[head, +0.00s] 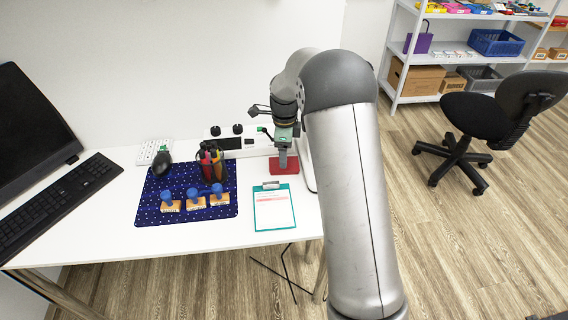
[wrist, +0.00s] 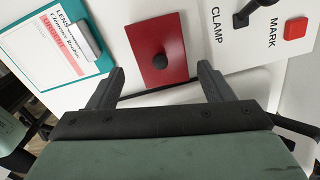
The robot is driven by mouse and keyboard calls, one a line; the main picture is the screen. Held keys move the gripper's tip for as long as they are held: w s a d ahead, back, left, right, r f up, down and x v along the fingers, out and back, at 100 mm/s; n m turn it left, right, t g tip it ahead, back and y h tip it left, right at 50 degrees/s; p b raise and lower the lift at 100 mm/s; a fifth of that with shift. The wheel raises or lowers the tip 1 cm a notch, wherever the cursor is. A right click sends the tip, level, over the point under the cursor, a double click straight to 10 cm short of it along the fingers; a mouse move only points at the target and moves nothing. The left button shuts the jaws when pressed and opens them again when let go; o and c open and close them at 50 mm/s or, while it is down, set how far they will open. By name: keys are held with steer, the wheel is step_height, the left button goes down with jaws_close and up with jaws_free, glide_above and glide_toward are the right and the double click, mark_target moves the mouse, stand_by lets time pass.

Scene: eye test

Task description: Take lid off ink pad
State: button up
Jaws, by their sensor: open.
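The ink pad's red lid (head: 281,168) lies on the white desk below my gripper (head: 284,158). In the wrist view the red lid (wrist: 150,36) is a flat rectangle with a round black knob (wrist: 160,61). My gripper (wrist: 162,72) is open and empty. Its two black fingers are apart, with the knob showing between their tips; I cannot tell the height gap. The pad under the lid is hidden.
A clipboard (head: 273,212) lies just in front of the lid. A white panel (wrist: 262,35) marked CLAMP and MARK, with a red button (wrist: 296,28), is beside it. Wooden stamps (head: 195,202) and a pen holder (head: 211,165) stand on a blue mat (head: 150,213) to the left.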

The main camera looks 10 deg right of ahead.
mark_target(293, 165)
step_height(293, 165, down, 3)
steer(key=shift+f, duration=0.15)
steer(key=shift+c, duration=0.3)
steer(key=c, duration=0.7)
steer(key=shift+o, duration=0.2)
